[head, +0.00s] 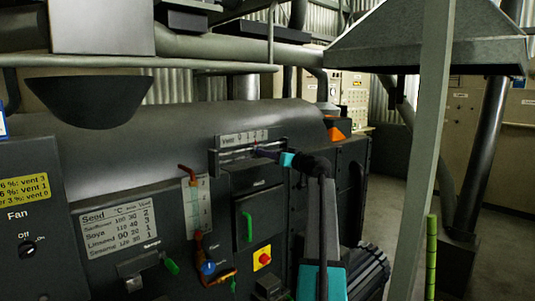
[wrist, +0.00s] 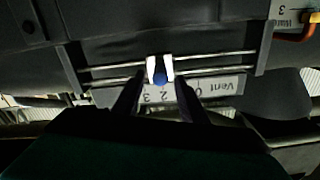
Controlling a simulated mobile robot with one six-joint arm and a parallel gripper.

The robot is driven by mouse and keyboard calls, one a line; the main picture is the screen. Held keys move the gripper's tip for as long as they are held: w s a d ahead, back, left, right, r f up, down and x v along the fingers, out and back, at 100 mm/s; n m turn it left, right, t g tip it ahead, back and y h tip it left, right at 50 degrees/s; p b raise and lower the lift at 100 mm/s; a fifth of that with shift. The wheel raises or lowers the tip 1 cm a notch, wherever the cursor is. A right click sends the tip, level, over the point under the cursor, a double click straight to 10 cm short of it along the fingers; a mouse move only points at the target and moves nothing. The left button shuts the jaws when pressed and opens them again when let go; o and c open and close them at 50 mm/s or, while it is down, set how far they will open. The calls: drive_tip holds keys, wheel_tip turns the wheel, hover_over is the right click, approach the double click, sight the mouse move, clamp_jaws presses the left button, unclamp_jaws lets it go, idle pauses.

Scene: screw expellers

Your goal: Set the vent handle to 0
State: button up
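The vent handle shows as a blue knob (wrist: 160,76) on two horizontal rails in the wrist view. The vent scale (wrist: 188,92) appears upside down there, and the knob is nearest the 2. In the head view, the vent panel (head: 240,140) is on the dark machine, and my gripper (head: 268,154) reaches its rails from the right. The handle is mostly hidden by my gripper there.
A green handle (head: 248,227), a red knob on yellow (head: 263,257) and a gauge with an orange lever (head: 197,212) are below the vent panel. A pale post (head: 428,150) stands at the right.

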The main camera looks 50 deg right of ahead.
drive_tip(key=shift+w, duration=0.55)
clamp_jaws()
drive_tip(key=shift+s+f, duration=0.1)
